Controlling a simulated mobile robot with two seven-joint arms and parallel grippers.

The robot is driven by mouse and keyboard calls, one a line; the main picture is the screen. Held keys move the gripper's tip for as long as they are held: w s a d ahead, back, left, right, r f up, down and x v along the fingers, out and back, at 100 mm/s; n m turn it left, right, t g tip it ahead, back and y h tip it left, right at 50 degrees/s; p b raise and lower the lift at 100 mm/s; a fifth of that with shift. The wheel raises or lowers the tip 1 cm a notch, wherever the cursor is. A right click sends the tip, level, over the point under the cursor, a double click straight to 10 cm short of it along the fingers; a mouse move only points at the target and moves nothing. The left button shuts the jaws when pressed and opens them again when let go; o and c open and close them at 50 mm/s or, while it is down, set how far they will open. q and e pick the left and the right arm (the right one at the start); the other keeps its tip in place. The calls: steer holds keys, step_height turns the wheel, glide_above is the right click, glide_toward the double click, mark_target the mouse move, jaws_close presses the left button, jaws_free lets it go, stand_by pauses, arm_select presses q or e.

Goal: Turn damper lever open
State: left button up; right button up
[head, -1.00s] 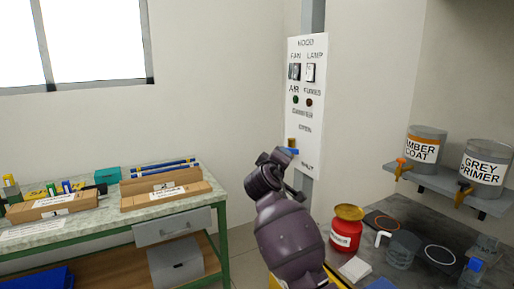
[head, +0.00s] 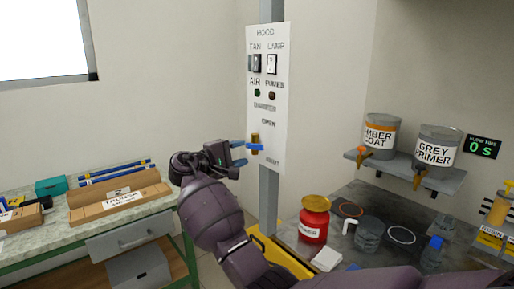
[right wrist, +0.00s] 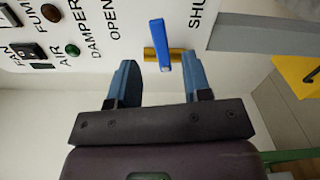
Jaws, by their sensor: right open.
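The damper lever has a blue handle and a brass part (head: 255,139) low on the white hood panel (head: 283,60). In the right wrist view the blue handle (right wrist: 160,45) crosses the brass piece (right wrist: 176,56), between the words OPEN and SHUT. My right gripper (head: 240,153) is open, its two blue fingers pointing at the lever from the left. In the right wrist view the gripper (right wrist: 158,62) has its fingertips on either side of the handle's lower end, with a gap on both sides. My left gripper is not in view.
Fan and lamp switches (head: 271,64) sit higher on the panel. A red tin (head: 314,222) and jars stand on the dark bench at the right, under a shelf (head: 400,171) with two paint pots. A workbench with cardboard trays (head: 118,200) stands at the left.

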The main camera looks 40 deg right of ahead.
mark_target(257, 147)
steer(key=d, duration=0.7)
steer(key=shift+w, duration=0.35)
jaws_close()
